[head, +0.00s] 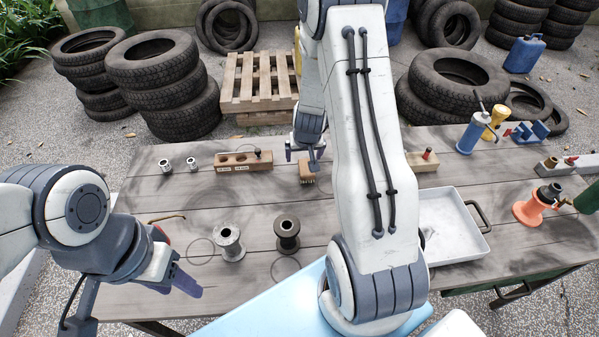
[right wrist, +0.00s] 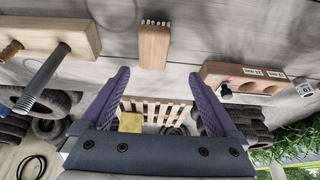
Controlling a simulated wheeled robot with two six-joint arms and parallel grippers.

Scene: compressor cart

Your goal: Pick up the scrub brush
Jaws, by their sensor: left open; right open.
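The scrub brush (head: 308,177) is a small wooden block with pale bristles on the table, partly hidden under my right gripper (head: 303,155). In the right wrist view, the brush (right wrist: 154,46) lies ahead of the fingertips, roughly centred between them, bristles at its upper end. My right gripper (right wrist: 158,76) is open, its purple fingers apart with nothing between them. It appears above the brush and not touching it. My left gripper (head: 190,282) is open and empty over the table's front left edge.
A wooden block with holes (head: 240,166) stands left of the brush. Another block (head: 424,165) stands right, partly behind my right arm. Two spools (head: 287,236) (head: 229,244) are at the front. A white tray (head: 452,205) lies right. The tabletop between is clear.

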